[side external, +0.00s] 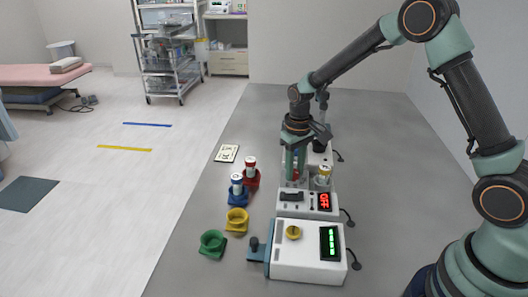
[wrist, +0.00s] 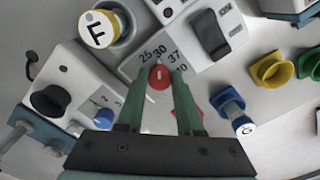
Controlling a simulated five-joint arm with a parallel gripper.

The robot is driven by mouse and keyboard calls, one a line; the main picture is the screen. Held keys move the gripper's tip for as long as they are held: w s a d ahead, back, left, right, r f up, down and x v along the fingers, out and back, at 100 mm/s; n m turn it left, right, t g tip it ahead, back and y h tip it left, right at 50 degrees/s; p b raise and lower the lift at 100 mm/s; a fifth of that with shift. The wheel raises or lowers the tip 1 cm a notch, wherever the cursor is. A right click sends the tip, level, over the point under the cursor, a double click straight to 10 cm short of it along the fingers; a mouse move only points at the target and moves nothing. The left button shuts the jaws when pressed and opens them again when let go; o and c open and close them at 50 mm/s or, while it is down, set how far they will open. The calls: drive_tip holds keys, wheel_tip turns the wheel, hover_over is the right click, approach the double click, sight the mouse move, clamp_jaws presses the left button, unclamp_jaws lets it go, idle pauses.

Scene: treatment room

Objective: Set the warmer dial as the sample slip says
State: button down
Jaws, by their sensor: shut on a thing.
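My gripper (wrist: 158,82) is shut on the small red dial (wrist: 158,75) with a white pointer mark. Its two green fingers stand on either side of the dial. The numbers 25, 30, 37 and a partly covered one arc above it on the white warmer panel (wrist: 137,66). The pointer looks roughly toward 30, but I cannot tell the exact setting. In the side view my gripper (side external: 296,172) points down at the warmer (side external: 309,214), behind its black switch and red display. A small white slip (side external: 227,153) lies on the table to the left; its writing is too small to read.
A yellow tube marked F (wrist: 97,29) stands in a clear well close by. Red (side external: 252,181), blue (side external: 237,198), yellow (side external: 237,222) and green (side external: 212,245) holders line the left. Behind stands a black-knobbed device (wrist: 50,100).

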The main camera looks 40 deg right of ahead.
sight(295, 171)
drive_tip(key=shift+w+d+m, duration=0.1)
drive_tip(key=shift+d+m, duration=0.1)
drive_tip(key=shift+m, duration=0.2)
drive_tip(key=c, duration=0.5)
unclamp_jaws()
drive_tip(key=shift+a, duration=0.1)
drive_tip(key=shift+c, duration=0.2)
wheel_tip(295, 171, up, 12)
drive_tip(key=shift+r, duration=0.2)
